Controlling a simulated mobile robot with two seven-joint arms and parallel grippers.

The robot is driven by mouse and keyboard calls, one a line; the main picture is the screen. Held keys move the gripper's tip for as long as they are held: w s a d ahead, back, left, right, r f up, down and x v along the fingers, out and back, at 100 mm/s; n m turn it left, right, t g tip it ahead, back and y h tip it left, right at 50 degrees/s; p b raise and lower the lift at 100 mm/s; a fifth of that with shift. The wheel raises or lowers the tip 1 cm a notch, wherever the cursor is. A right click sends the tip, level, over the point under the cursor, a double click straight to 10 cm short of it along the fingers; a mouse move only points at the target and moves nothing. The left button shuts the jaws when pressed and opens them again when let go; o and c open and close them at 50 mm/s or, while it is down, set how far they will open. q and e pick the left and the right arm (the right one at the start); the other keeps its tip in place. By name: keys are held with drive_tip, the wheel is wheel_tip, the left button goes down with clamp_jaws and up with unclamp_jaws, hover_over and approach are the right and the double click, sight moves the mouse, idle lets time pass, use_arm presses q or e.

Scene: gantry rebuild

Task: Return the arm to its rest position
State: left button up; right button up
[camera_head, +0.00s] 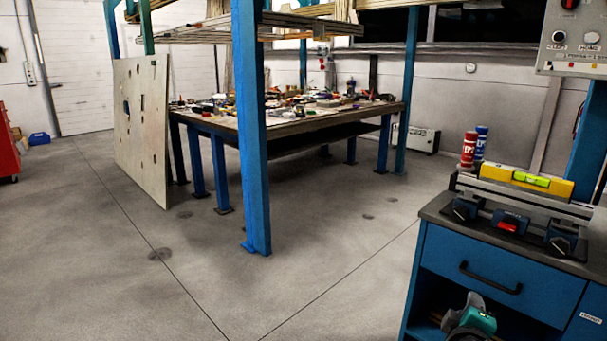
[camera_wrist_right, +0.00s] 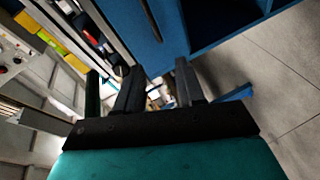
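My right gripper (camera_wrist_right: 160,78) shows in the right wrist view. Its two dark fingers stand apart with a gap between them, and nothing is seen held there. A dark bar and a teal body lie behind the fingers. A teal and grey part (camera_head: 472,322) shows low in front of the blue cabinet in the head view. Its colour matches my right gripper's body, but I cannot be sure that it is mine. My left arm and left gripper are in neither view.
A blue cabinet (camera_head: 487,261) stands at right, its worktop holding a yellow level (camera_head: 526,181), a red can (camera_head: 468,149) and a blue can (camera_head: 480,143). A blue post (camera_head: 251,130) and a cluttered workbench (camera_head: 300,124) stand further back. The middle floor is clear.

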use_arm(q)
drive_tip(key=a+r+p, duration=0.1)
drive_tip(key=p, duration=0.1)
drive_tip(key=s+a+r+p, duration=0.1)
drive_tip(key=p, duration=0.1)
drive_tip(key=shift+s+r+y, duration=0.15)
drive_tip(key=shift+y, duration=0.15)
use_arm(e)
drive_tip(key=s+a+f+m+g+y, duration=0.1)
drive_tip(key=s+a+f+m+y, duration=0.2)
drive_tip(key=s+a+f+y, duration=0.2)
drive_tip(key=s+a+f+m+g+y, duration=0.1)
drive_tip(key=s+a+f+m+y, duration=0.2)
drive_tip(key=s+a, duration=0.9)
drive_tip(key=s+f+y, duration=0.2)
drive_tip(key=s, duration=0.3)
drive_tip(key=shift+s+a, duration=0.15)
drive_tip(key=shift+f, duration=0.1)
